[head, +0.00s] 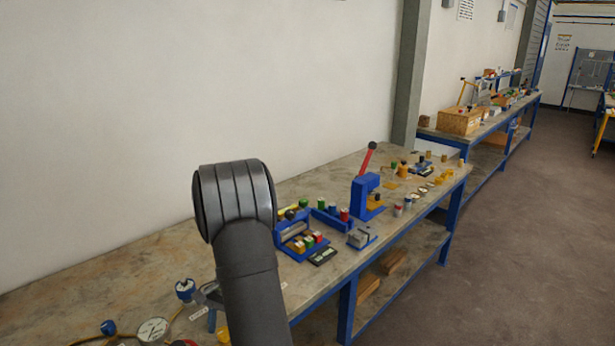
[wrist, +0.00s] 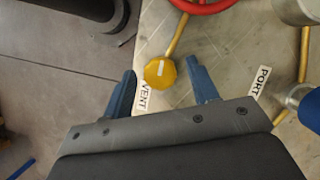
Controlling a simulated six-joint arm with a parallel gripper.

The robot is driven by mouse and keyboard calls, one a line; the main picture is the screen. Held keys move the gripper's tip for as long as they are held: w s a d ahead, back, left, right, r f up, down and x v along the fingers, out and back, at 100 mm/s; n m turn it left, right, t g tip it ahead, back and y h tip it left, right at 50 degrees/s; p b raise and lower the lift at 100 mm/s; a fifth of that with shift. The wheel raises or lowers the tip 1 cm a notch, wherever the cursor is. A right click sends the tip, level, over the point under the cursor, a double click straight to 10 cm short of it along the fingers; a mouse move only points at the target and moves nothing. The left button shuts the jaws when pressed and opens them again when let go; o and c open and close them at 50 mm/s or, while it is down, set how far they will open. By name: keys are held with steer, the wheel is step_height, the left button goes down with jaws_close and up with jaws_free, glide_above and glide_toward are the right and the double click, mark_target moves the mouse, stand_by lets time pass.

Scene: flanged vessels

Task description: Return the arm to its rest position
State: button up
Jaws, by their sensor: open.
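My gripper (wrist: 160,66) shows in the wrist view with its two blue fingers spread apart and nothing clamped between them. A yellow knob (wrist: 160,73) with a pale mark on top lies in the gap between the fingertips, apart from both as seen here. A VENT label (wrist: 143,97) sits beside the left finger and a PORT label (wrist: 260,82) is to the right. In the head view my dark arm rises in front of the bench and hides part of it. The gripper cannot be made out clearly there.
The workbench (head: 120,265) runs along the wall. A blue-knobbed fitting (head: 185,289) and a round gauge (head: 152,329) are left of my arm. A blue press (head: 367,195) with a red lever and a blue rack (head: 300,235) stand to the right. A red ring (wrist: 205,5) is near the knob.

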steer(key=shift+n+h, duration=0.4)
steer(key=shift+n, duration=0.6)
stand_by(1.8)
steer(key=o, duration=0.5)
steer(key=shift+a+r, duration=0.2)
steer(key=shift+r, duration=0.05)
steer(key=o, duration=0.5)
steer(key=a+r+m, duration=0.1)
steer(key=a+r, duration=0.1)
steer(key=r, duration=0.2)
steer(key=s+a+r+m+t, duration=0.1)
steer(key=r, duration=0.3)
steer(key=s+a+r+m+t, duration=0.1)
steer(key=a+r, duration=0.1)
steer(key=r, duration=0.2)
steer(key=shift+s+a+r+h, duration=0.2)
steer(key=shift+a+r+h, duration=0.05)
steer(key=shift+a+h, duration=0.1)
steer(key=s+a+r+m+t, duration=0.25)
steer(key=s+r+m, duration=0.2)
steer(key=r, duration=0.75)
steer(key=shift+n, duration=0.25)
steer(key=f, duration=1)
steer(key=shift+s+a+f, duration=0.1)
steer(key=shift+s+a, duration=0.15)
steer(key=shift+a, duration=0.05)
